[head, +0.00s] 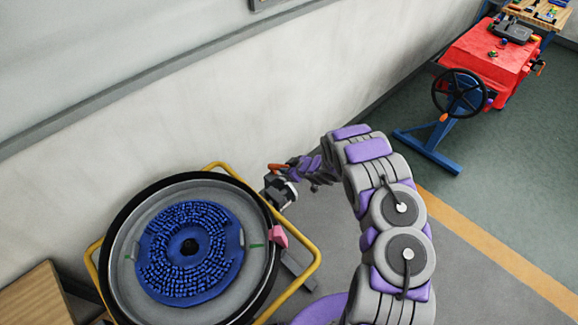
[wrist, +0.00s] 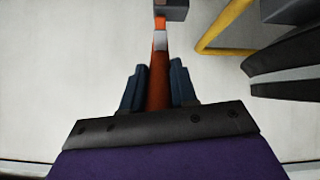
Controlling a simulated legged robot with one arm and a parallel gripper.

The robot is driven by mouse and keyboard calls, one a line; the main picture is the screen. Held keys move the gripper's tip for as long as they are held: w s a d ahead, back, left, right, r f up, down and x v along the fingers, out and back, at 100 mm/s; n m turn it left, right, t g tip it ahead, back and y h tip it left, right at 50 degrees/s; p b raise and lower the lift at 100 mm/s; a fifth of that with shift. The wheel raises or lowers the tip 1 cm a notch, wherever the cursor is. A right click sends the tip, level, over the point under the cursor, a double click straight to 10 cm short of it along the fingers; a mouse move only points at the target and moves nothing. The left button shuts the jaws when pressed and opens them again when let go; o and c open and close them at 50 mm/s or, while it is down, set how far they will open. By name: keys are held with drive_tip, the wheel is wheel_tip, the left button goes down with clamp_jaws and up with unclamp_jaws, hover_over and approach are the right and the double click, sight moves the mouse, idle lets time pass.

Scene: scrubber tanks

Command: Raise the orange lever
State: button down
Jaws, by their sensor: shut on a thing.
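The orange lever (wrist: 159,42) shows in the wrist view, running from a grey block at the top edge down between my gripper's fingers. It has a pale band near its upper part. My gripper (wrist: 159,88) has one dark finger on each side of the lever and is shut on it. In the head view the orange lever (head: 277,167) shows as a short bar at the tank's right side. My gripper (head: 290,170) is at its right end there, and its fingers are too small to make out clearly.
A round tank (head: 122,232) with a blue bristled disc (head: 205,272) stands inside a yellow rail (head: 304,262). A pale wall (head: 190,125) is close behind. A wooden box (head: 35,297) is at lower left. A red machine with a black wheel (head: 459,93) stands upper right. Floor between is clear.

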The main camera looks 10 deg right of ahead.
drive_tip(key=shift+w+r, duration=0.2)
idle(0.3)
drive_tip(key=c, duration=0.9)
unclamp_jaws()
drive_tip(key=shift+a+f, duration=0.1)
drive_tip(key=shift+f, duration=0.05)
drive_tip(key=shift+s, duration=0.1)
drive_tip(key=p+v, duration=0.1)
drive_tip(key=v, duration=1.6)
